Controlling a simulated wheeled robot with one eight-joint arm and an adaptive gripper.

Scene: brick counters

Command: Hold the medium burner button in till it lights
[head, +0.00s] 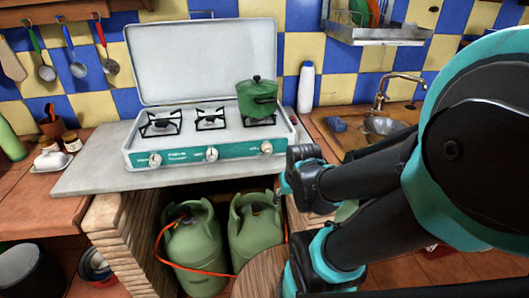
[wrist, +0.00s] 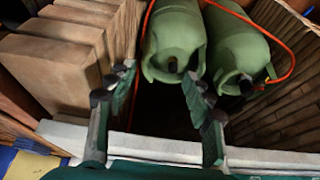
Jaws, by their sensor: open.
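The white camping stove (head: 140,150) stands on the grey counter slab with its lid up. Its teal front panel carries three knobs: a left knob (head: 155,159), a middle knob (head: 211,153) and a right knob (head: 266,147). Which one serves the medium burner I cannot tell. No flame shows on the left or middle burner; the right burner is under a green pot (head: 257,98). My gripper (head: 281,188) is below and right of the right knob, in front of the counter, apart from the knobs. In the wrist view my gripper (wrist: 157,76) is open and empty.
Two green gas cylinders (head: 194,250) with an orange hose stand in the recess below; they also show in the wrist view (wrist: 172,40). A white bottle (head: 306,88) and a sink (head: 385,125) are right. Spice jars (head: 71,141) stand left.

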